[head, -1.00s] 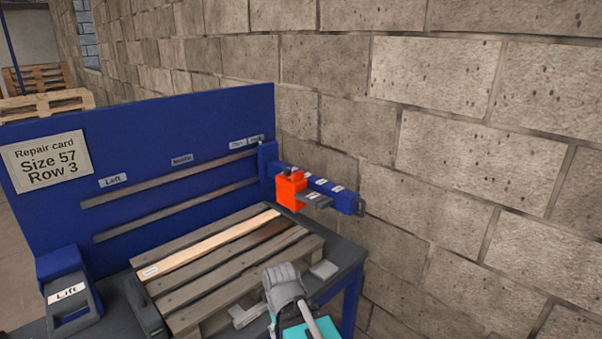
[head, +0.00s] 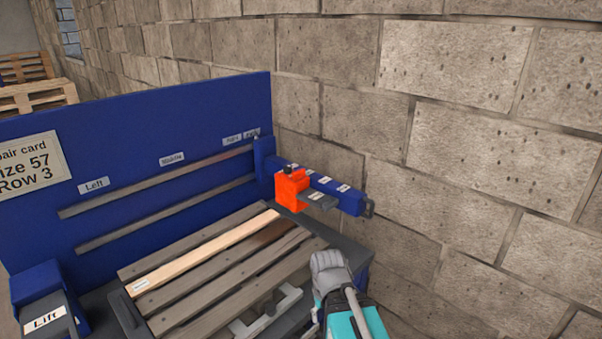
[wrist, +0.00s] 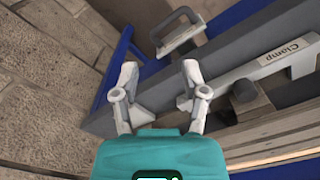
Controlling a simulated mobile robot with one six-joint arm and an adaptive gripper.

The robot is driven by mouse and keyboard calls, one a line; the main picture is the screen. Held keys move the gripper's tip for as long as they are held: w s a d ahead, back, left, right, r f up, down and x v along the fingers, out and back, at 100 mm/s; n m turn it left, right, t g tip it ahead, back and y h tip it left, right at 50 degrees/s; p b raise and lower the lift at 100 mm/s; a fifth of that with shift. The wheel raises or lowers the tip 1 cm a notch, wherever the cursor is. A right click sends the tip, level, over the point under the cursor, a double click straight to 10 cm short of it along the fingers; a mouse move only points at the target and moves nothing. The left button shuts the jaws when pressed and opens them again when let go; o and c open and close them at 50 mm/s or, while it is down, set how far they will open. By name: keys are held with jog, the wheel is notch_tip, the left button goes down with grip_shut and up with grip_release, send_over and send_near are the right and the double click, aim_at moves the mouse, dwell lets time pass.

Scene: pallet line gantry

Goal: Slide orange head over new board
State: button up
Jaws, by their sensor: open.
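The orange head (head: 291,191) sits on the blue gantry beam (head: 335,193) at the right end of the blue back panel. A grey plate juts from it to the right. The new board (head: 205,252) is the pale, light wood slat with a small label at its left end, lying among darker slats of the pallet (head: 236,274). My gripper is at the front right of the bench in the head view, below and apart from the orange head. In the wrist view my gripper (wrist: 160,78) is open, with nothing between its fingers.
A grey clamp handle (wrist: 180,35) and a bar labelled Clamp (wrist: 278,55) show in the wrist view. A box labelled Lift (head: 44,318) stands at the left. A repair card (head: 30,165) reads Size 57, Row 3. The block wall (head: 460,150) stands close on the right.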

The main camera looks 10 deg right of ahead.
jog(key=shift+s, duration=0.1)
jog(key=o, duration=0.3)
jog(key=shift+r, duration=0.1)
jog(key=shift+o, duration=1.2)
jog(key=shift+w+r, duration=0.2)
jog(key=shift+w, duration=0.1)
jog(key=shift+o, duration=0.3)
jog(key=w+d+r+n+p, duration=0.1)
jog(key=w+r+p, duration=0.5)
jog(key=w, duration=0.1)
jog(key=shift+w, duration=0.25)
notch_tip(320, 180, up, 27)
jog(key=n+p, duration=0.6)
jog(key=p, duration=2.1)
send_over(299, 170)
jog(key=shift+s+f, duration=0.1)
jog(key=shift+f, duration=0.25)
notch_tip(299, 170, down, 13)
jog(key=b, duration=1.3)
jog(key=shift+f, duration=0.15)
